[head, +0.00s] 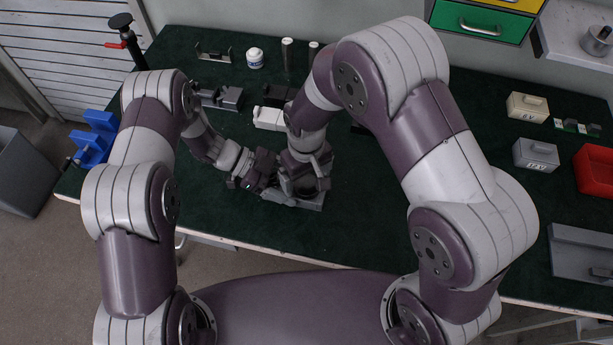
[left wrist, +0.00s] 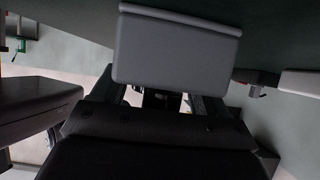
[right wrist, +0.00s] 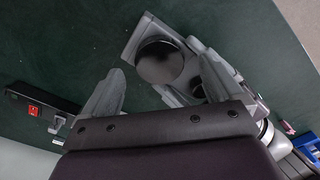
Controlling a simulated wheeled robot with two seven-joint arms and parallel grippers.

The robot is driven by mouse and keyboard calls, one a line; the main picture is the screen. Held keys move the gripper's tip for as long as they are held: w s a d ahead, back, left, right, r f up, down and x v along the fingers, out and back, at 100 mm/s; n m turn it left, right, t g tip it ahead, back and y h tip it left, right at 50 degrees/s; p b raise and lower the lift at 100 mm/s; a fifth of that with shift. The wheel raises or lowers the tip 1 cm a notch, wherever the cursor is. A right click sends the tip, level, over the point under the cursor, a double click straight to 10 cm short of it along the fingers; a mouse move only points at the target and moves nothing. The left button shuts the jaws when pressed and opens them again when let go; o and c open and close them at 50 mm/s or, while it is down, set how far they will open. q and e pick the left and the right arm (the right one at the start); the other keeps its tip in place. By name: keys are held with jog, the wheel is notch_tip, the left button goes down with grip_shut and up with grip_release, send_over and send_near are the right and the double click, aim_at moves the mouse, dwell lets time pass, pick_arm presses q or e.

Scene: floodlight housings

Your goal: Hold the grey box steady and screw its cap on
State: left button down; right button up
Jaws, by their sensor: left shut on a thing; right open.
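The grey box (head: 314,203) sits near the front middle of the green table, largely hidden under my right gripper in the head view. My left gripper (head: 268,190) is shut on it from the left. In the left wrist view the box (left wrist: 176,48) fills the space ahead of the fingers. In the right wrist view a dark round disc, seemingly the cap (right wrist: 160,62), lies over the box (right wrist: 142,34); I cannot tell whether it is seated. My right gripper (head: 304,178) points down over it, open, with one finger on each side of the disc; contact is unclear.
Behind my grippers stand a white block (head: 268,118), a dark grey fixture (head: 225,98), a white jar (head: 255,58) and upright cylinders (head: 288,54). A blue holder (head: 93,139) is at left. Small boxes (head: 536,154) and a red bin (head: 596,170) are at right.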

notch_tip(320, 180, up, 11)
jog(key=shift+f, duration=0.15)
pick_arm(q)
grip_release()
jog(key=b+v, duration=0.2)
jog(key=v, duration=1)
jog(key=shift+a+b, duration=0.3)
jog(key=shift+b, duration=0.05)
pick_arm(e)
notch_tip(320, 180, down, 3)
jog(key=shift+r, duration=0.15)
pick_arm(q)
jog(key=shift+w, duration=0.1)
